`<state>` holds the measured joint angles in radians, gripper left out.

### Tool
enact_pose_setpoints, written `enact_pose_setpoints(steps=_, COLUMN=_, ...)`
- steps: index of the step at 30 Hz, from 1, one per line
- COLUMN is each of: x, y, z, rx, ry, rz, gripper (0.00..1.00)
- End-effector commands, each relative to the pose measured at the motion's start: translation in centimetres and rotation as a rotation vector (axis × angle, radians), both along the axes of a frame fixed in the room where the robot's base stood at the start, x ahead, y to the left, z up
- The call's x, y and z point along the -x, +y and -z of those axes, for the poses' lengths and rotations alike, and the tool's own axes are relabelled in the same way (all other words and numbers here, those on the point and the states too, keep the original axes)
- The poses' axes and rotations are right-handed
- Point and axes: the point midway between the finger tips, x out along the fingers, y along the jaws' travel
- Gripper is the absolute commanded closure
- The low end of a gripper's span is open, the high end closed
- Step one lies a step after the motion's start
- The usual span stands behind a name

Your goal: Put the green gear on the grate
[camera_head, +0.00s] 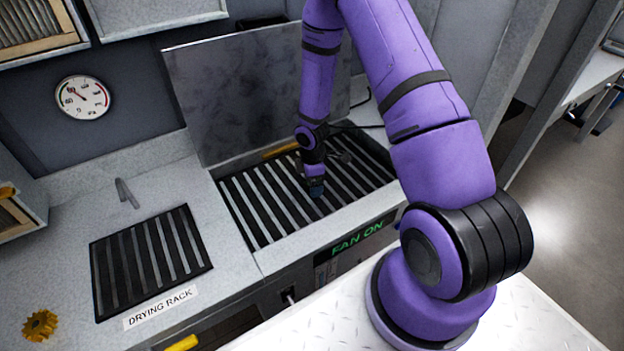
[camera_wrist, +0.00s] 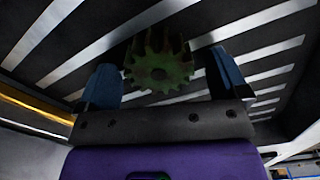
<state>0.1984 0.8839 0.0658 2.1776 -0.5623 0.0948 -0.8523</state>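A green gear (camera_wrist: 158,62) shows in the wrist view, dark and toothed, against the slats of a grate (camera_wrist: 265,72). My gripper (camera_wrist: 165,85) has its two blue fingers on either side of the gear, spread wider than it, with a gap visible at the right finger. I cannot tell whether the gear touches the slats. In the head view my gripper (camera_head: 316,187) points down at the slatted grate (camera_head: 250,215) inside the open-lidded unit marked FAN ON. The gear is not discernible in the head view.
A raised grey lid (camera_head: 255,85) stands behind the grate. At left is a separate slatted drying rack (camera_head: 150,260) with its label (camera_head: 160,308). A yellow gear (camera_head: 40,325) lies on the counter at lower left. The drying rack is empty.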

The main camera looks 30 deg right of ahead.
Motion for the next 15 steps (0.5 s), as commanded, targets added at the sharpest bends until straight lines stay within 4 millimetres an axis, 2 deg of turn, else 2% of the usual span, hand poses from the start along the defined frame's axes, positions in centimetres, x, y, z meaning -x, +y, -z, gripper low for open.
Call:
enact_pose_setpoints(steps=5, x=0.02, y=0.01, z=0.0, rx=0.0, ry=0.0, rz=0.0, gripper=0.08)
enact_pose_setpoints(steps=6, x=0.03, y=0.0, z=0.0, rx=0.0, ry=0.001, rz=0.0, gripper=0.0)
enact_pose_setpoints(steps=15, x=0.02, y=-0.02, z=-0.32, rx=0.0, ry=0.0, rz=0.0, gripper=0.0)
